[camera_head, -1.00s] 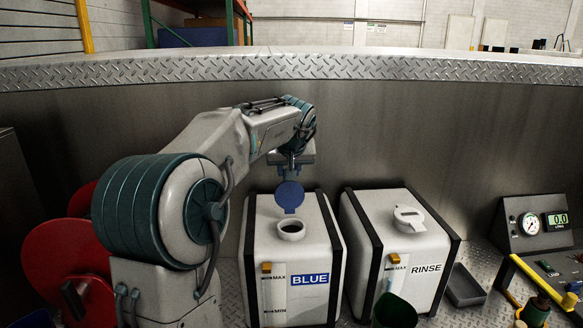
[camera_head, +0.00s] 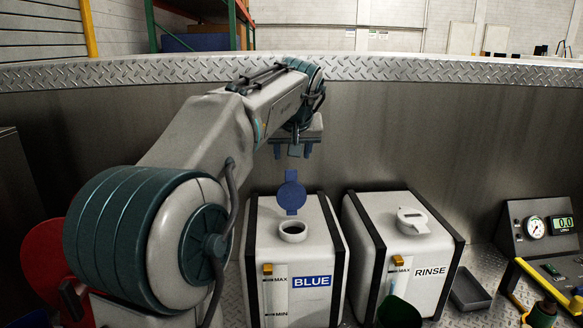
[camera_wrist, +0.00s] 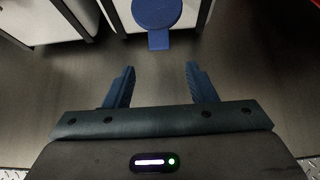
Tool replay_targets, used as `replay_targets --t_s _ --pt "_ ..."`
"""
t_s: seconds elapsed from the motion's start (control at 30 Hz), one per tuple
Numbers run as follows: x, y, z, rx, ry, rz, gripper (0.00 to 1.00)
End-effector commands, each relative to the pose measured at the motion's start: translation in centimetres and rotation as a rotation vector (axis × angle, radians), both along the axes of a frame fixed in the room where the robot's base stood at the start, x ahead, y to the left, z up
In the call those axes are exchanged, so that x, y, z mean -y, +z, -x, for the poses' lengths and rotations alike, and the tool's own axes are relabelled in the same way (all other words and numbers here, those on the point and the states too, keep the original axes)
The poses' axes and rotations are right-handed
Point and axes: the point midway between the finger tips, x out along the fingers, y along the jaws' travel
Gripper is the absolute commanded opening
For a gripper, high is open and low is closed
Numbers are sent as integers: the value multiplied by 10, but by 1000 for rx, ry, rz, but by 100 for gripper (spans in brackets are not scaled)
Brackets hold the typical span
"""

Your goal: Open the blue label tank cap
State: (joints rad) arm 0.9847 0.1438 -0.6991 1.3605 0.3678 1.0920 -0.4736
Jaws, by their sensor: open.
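The tank labelled BLUE (camera_head: 265,238) stands on the metal floor. Its blue cap (camera_head: 291,193) is swung up on the far side of the filler neck (camera_head: 293,231), and the round opening shows uncovered. The cap also shows at the top of the wrist view (camera_wrist: 157,14), with its tab pointing toward my gripper. My gripper (camera_head: 293,152) is above and behind the cap, apart from it. In the wrist view my gripper's two blue fingers (camera_wrist: 160,86) are spread apart with nothing between them.
The RINSE tank (camera_head: 378,215) with a closed white cap (camera_head: 412,220) stands close to the right. A metal wall (camera_head: 420,130) rises behind the tanks.

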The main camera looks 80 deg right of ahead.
Motion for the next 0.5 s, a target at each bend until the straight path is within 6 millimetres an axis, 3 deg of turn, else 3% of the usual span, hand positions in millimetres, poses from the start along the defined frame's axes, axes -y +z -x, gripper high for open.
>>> replay_targets --t_s 0.2,0.5 --pt "-21 31 7 1 0 3 51" --pt "-30 43 10 0 -1 1 51"
